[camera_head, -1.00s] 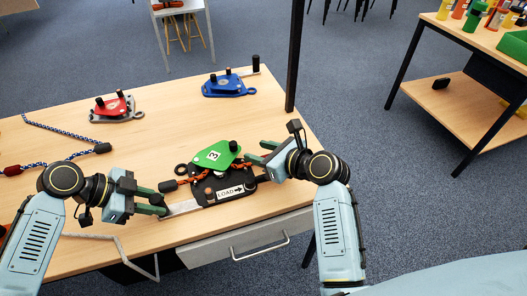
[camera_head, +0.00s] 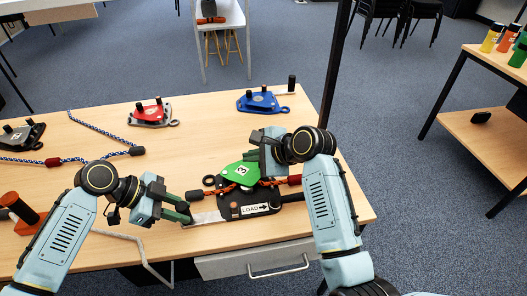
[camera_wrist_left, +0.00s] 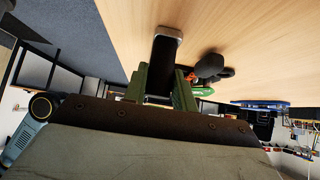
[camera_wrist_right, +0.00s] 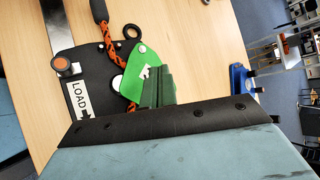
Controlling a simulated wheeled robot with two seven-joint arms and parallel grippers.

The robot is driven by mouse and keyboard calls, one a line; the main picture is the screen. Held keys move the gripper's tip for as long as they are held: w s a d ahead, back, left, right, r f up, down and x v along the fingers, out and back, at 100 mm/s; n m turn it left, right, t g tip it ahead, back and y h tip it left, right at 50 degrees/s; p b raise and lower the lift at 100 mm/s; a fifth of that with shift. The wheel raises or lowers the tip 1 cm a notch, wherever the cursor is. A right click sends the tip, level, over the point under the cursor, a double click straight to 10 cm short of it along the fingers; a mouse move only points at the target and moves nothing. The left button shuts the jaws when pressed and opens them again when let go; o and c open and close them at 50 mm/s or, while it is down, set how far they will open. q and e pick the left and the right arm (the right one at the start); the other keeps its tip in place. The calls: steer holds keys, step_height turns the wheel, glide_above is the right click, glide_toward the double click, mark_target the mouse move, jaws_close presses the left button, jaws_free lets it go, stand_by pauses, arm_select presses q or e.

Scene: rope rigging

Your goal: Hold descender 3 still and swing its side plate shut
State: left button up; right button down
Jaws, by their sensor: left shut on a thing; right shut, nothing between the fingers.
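Descender 3 lies on the table, with a black base plate (camera_head: 238,211) marked LOAD and a green side plate (camera_head: 236,175) marked 3. The side plate sits swung off to the far side, overlapping only part of the base. An orange rope (camera_wrist_right: 112,48) runs across the descender. My left gripper (camera_head: 183,210) is shut on the descender's flat metal bar (camera_head: 208,217), at left; the bar also shows in the left wrist view (camera_wrist_left: 166,48). My right gripper (camera_head: 252,160) is shut and empty, its fingertips at the green plate's far edge; contact is unclear.
A red descender (camera_head: 152,113) and a blue descender (camera_head: 262,101) stand at the back of the table. A grey descender (camera_head: 20,135) and a blue-white rope (camera_head: 95,125) lie at left. A black post (camera_head: 336,75) rises behind the right edge.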

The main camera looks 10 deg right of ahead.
mark_target(245, 167)
steer(key=w+d+r+n+g+h, duration=0.45)
steer(key=w+n+h, duration=0.3)
steer(key=n, duration=0.85)
steer(key=shift+n+t, duration=0.3)
steer(key=shift+t, duration=0.15)
steer(key=x, duration=0.9)
steer(key=shift+s+a, duration=0.35)
steer(key=shift+s+f, duration=0.1)
steer(key=shift+f, duration=0.1)
steer(key=shift+s, duration=1.85)
steer(key=shift+r, duration=0.1)
steer(key=shift+s, duration=0.15)
